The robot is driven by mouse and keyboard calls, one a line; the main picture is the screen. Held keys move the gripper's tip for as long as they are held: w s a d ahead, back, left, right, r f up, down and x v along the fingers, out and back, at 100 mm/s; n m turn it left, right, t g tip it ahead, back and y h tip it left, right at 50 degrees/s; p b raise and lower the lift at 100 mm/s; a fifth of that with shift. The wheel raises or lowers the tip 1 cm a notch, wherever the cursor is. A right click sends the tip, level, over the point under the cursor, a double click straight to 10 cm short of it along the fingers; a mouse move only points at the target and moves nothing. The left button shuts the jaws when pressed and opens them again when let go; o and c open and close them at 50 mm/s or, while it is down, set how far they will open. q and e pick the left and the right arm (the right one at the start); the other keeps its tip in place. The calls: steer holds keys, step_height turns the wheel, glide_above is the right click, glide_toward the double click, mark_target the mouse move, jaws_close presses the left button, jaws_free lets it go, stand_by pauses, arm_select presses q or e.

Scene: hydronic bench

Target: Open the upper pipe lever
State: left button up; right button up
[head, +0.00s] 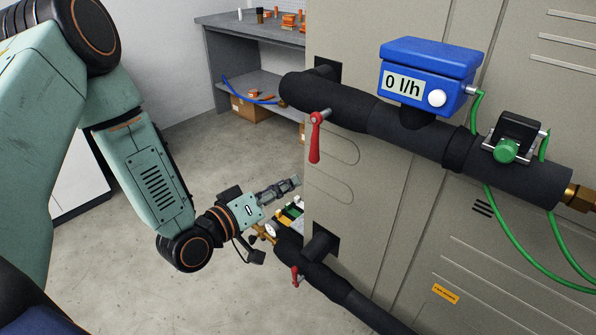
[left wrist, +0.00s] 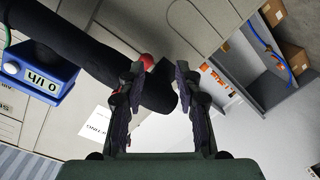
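The upper pipe (head: 400,130) is thick and black and runs across the grey cabinet front. Its red lever (head: 315,137) hangs downward across the pipe near the left end. My left gripper (head: 294,183) is below and left of that lever in the head view, apart from it. In the left wrist view the left gripper (left wrist: 160,70) is open, with nothing held. A red lever part (left wrist: 147,61) shows by the left finger, which partly hides it; the black pipe end (left wrist: 160,90) shows between the fingers. The blue flow meter (head: 403,84) reads 0 l/h. My right gripper is not in view.
A lower black pipe (head: 345,296) with another red lever (head: 296,276) and a gauge (head: 271,230) lies below the gripper. A green-knobbed device (head: 506,150) and green hoses (head: 515,235) are at the right. A grey shelf (head: 240,60) stands behind. The floor at left is clear.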

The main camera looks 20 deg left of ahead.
mark_target(310, 159)
arm_select(q)
steer(key=shift+t+h, duration=0.4)
steer(key=shift+t, duration=0.2)
steer(key=w+b, duration=0.1)
steer(key=w+d+r+b, duration=0.1)
steer(key=w, duration=0.1)
steer(key=w+d+b, duration=0.1)
steer(key=w, duration=0.1)
steer(key=shift+w+d+r, duration=0.15)
steer(key=shift+r, duration=0.25)
steer(key=shift+w+d+r+n+b, duration=0.1)
steer(key=shift+w+n+b, duration=0.05)
steer(key=shift+w+b, duration=0.2)
steer(key=shift+w+d+r+n+b, duration=0.1)
steer(key=shift+w+n+b, duration=0.05)
steer(key=shift+w+b, duration=0.2)
steer(key=shift+o, duration=0.3)
steer(key=shift+r, duration=0.2)
steer(key=shift+w+d, duration=0.2)
steer(key=shift+w, duration=0.15)
steer(key=c, duration=0.3)
steer(key=shift+f, duration=0.1)
steer(key=shift+c, duration=0.3)
steer(key=shift+a, duration=0.15)
